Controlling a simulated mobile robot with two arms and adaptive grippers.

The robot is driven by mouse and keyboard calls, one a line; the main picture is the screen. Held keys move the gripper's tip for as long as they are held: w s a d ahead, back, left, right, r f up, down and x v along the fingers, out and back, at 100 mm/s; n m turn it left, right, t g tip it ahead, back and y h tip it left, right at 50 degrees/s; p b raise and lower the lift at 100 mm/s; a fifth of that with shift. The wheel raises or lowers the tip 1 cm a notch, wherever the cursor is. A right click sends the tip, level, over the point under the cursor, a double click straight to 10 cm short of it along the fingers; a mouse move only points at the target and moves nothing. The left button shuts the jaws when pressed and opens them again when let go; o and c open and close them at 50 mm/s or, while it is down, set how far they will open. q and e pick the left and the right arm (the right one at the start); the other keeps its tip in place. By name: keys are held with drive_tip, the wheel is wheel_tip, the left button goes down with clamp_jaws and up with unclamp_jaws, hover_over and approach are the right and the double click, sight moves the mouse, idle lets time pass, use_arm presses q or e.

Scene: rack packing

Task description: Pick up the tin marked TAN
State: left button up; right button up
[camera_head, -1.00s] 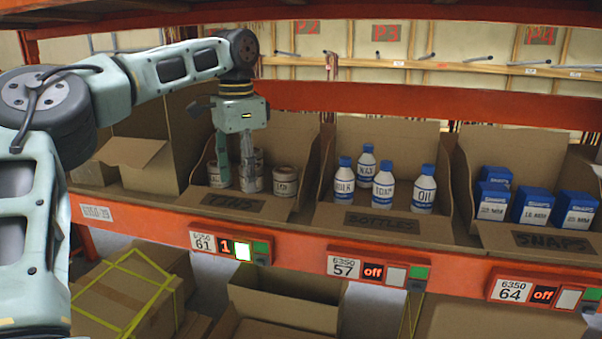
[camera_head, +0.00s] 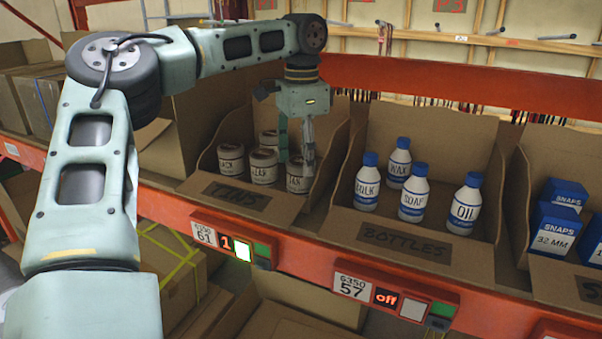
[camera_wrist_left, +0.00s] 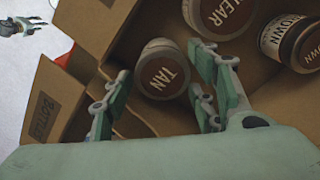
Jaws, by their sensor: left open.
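The tin marked TAN (camera_head: 298,179) stands in the front right of the cardboard box labelled TINS (camera_head: 238,195). In the left wrist view its brown lid reading TAN (camera_wrist_left: 164,74) faces the camera. My left gripper (camera_head: 296,160) is open and points down over this tin, its fingers partly hiding it. In the wrist view the gripper's fingers (camera_wrist_left: 158,100) are spread, one on each side and just in front of the tin; I cannot tell whether they touch it. My right gripper is not in view.
Other tins share the box: one marked CLEAR (camera_wrist_left: 222,10), one marked BROWN (camera_wrist_left: 288,37) and more in the head view (camera_head: 231,160). The box's right wall is close to the gripper. A box of bottles (camera_head: 405,240) stands to the right, then blue SNAPS packs (camera_head: 555,229).

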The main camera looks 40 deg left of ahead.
sight(301, 175)
use_arm(q)
wheel_tip(301, 175, down, 4)
drive_tip(key=shift+f+p, duration=0.1)
drive_tip(key=shift+p, duration=0.85)
drive_tip(key=shift+f, duration=0.25)
drive_tip(key=c, duration=0.5)
drive_tip(key=shift+r, duration=0.1)
drive_tip(key=c, duration=0.5)
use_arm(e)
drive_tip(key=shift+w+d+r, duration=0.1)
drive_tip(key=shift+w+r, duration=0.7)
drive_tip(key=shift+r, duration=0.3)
use_arm(q)
drive_tip(key=shift+o, duration=0.2)
